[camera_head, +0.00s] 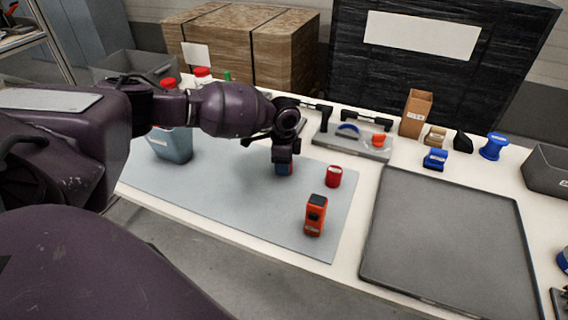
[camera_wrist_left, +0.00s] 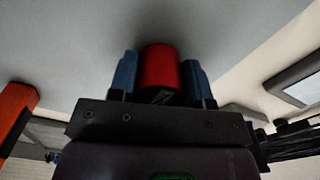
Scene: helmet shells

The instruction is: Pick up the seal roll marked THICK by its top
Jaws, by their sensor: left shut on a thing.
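My left gripper (camera_head: 283,170) is over the grey-blue mat, pointing down. In the left wrist view its blue fingertips (camera_wrist_left: 160,75) are shut on the sides of a red seal roll (camera_wrist_left: 160,66). A white mark shows on the near part of that roll, but I cannot read it fully. In the head view the fingers mostly hide the held roll, and I cannot tell if it touches the mat. A second red roll (camera_head: 333,177) with a pale label stands on the mat to the right; its label is too small to read. My right gripper is not in view.
An orange device (camera_head: 316,215) stands on the mat (camera_head: 235,205) in front of the second roll. A dark grey tray (camera_head: 450,240) lies to the right. A grey-blue bin (camera_head: 172,147) stands left.

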